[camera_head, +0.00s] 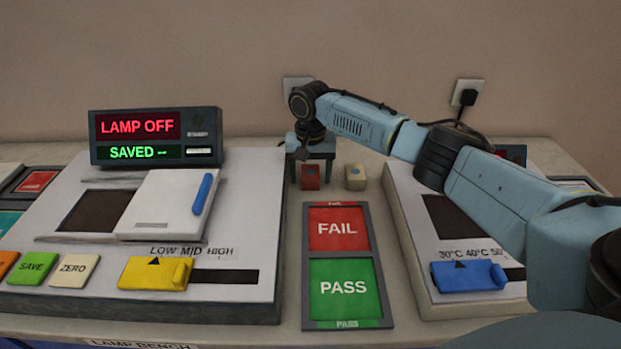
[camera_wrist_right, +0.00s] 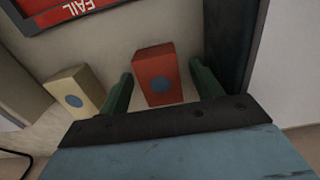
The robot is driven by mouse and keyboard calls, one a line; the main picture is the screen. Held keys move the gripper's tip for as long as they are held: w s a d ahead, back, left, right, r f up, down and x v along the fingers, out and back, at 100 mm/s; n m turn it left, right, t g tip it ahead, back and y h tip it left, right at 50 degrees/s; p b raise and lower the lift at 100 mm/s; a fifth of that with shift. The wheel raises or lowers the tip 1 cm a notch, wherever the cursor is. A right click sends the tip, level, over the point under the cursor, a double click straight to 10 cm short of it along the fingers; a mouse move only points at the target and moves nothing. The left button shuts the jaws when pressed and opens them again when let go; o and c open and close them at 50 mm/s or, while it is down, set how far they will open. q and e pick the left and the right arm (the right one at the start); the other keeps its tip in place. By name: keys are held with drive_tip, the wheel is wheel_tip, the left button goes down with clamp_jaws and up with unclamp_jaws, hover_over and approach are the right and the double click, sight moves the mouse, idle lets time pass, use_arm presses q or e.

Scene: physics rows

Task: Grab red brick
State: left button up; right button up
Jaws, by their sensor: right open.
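In the right wrist view the red brick (camera_wrist_right: 158,76) sits between the two green fingers of my right gripper (camera_wrist_right: 160,88). In the head view my right gripper (camera_head: 311,172) points down over the brick, a finger on each side. The fingers are open, with a gap showing beside the brick. My left gripper is not in view.
A cream brick (camera_head: 355,177) stands just right of the red one. The FAIL pad (camera_head: 338,229) and PASS pad (camera_head: 345,290) lie in front. The lamp console (camera_head: 240,290) is at left, and a panel with a blue slider (camera_head: 468,276) at right.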

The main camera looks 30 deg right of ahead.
drive_tip(key=c, duration=1.2)
drive_tip(key=shift+r, duration=0.1)
